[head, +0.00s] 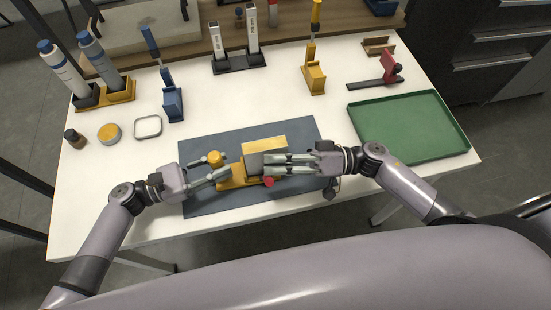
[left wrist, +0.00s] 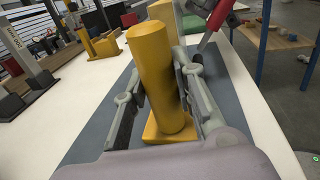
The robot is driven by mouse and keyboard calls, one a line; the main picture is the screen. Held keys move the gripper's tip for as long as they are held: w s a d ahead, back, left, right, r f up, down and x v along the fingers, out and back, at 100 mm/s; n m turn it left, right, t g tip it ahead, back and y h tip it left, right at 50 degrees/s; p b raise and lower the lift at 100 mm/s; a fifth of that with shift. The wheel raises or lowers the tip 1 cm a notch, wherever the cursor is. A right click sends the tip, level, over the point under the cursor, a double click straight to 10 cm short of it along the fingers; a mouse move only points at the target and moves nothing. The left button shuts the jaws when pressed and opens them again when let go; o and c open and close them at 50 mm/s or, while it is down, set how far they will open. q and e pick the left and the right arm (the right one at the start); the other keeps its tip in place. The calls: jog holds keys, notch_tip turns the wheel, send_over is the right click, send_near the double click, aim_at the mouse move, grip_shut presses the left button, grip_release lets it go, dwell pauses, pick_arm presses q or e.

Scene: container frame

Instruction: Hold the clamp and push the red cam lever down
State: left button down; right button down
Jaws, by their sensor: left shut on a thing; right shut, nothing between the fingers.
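The clamp is a yellow fixture on a dark blue mat, with an upright post (head: 215,158) at its left end; the post also fills the middle of the left wrist view (left wrist: 158,75). My left gripper (head: 212,168) is shut on this post, a finger on each side. My right gripper (head: 267,164) is shut and empty, over the clamp's right part. A small red part of the cam lever (head: 269,182) shows just below its fingers.
The mat (head: 200,138) has a yellow block (head: 265,144) on it, behind the clamp. A green tray (head: 410,128) lies to the right. Behind stand a blue tool stand (head: 173,105), a yellow one (head: 314,80) and bottles in a rack. The white table is clear at front left.

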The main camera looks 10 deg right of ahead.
jog(key=shift+s+f+n, duration=0.1)
jog(key=shift+s+n, duration=0.1)
jog(key=shift+n, duration=0.1)
jog(key=shift+s+f+n+g, duration=0.15)
jog(key=shift+s+f+n, duration=0.8)
jog(key=shift+s, duration=0.35)
jog(key=shift+s+f+n+g, duration=0.15)
jog(key=shift+s+f+n, duration=0.6)
jog(key=shift+s+f, duration=0.5)
jog(key=shift+s, duration=0.1)
jog(key=d, duration=0.3)
jog(key=d+f, duration=0.1)
jog(key=d, duration=0.5)
jog(key=shift+s+d+f, duration=0.1)
jog(key=shift+d+f, duration=0.1)
jog(key=shift+d, duration=0.2)
